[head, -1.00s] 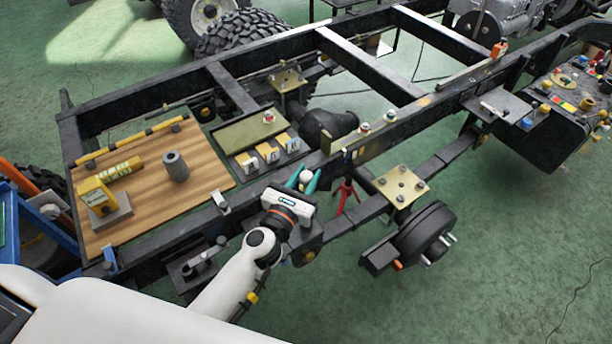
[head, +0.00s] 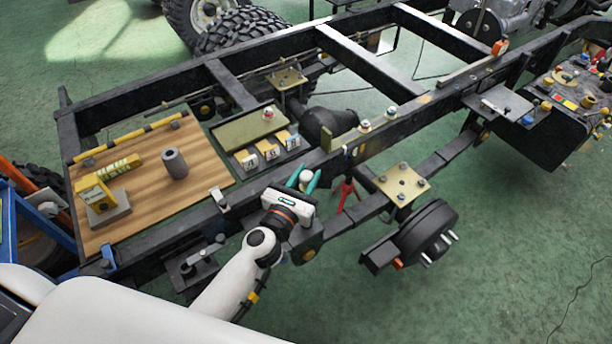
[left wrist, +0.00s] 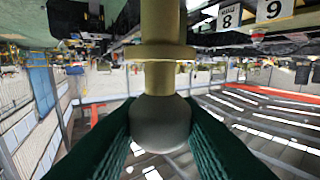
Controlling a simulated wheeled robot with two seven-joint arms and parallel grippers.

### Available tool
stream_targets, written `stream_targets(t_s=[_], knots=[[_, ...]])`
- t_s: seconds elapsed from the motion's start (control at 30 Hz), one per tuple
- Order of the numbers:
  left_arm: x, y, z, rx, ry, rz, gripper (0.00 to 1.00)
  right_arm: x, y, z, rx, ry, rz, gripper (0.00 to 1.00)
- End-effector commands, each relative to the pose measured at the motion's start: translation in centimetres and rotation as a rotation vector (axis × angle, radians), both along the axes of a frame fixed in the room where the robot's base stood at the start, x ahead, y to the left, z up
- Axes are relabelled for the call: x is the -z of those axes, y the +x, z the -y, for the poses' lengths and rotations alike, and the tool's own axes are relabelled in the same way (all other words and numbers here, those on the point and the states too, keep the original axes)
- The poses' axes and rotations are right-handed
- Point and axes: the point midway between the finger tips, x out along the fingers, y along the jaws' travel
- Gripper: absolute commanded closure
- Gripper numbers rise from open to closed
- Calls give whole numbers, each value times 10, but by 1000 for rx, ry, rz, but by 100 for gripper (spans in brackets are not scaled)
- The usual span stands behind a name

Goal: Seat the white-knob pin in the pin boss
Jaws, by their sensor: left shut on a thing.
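My left gripper (head: 303,182) is shut on the white-knob pin; its two teal fingers stand on either side of the white knob (head: 306,176). In the left wrist view the pale round knob (left wrist: 160,122) sits between the dark green fingers. The brass pin shaft (left wrist: 160,78) with its wide collar (left wrist: 154,52) runs from the knob to the top edge of the picture. The far end of the pin is out of frame. I cannot clearly make out the pin boss or whether the pin touches it. My right gripper is not in view.
The black chassis rail (head: 240,210) runs beside the gripper. Two white-topped knobs (head: 365,126) stand on the rail to the right. Red-handled pliers (head: 346,190) hang nearby. A wooden board (head: 145,215) lies left.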

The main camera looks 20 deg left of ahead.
Motion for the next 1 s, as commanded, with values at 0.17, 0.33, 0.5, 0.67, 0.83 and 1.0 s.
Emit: stream_targets(t_s=[0.17,0.33,0.5,0.67,0.83,1.0], knots=[[-1,0,0,0,0,1,99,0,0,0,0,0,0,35],[2,0,0,0,0,1,99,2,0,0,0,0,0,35],[7,0,0,0,0,1,99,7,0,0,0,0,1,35],[11,0,0,0,-1,1,99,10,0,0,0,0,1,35],[15,0,0,0,-1,1,99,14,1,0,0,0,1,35],[17,0,0,0,-1,1,99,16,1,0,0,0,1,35]])
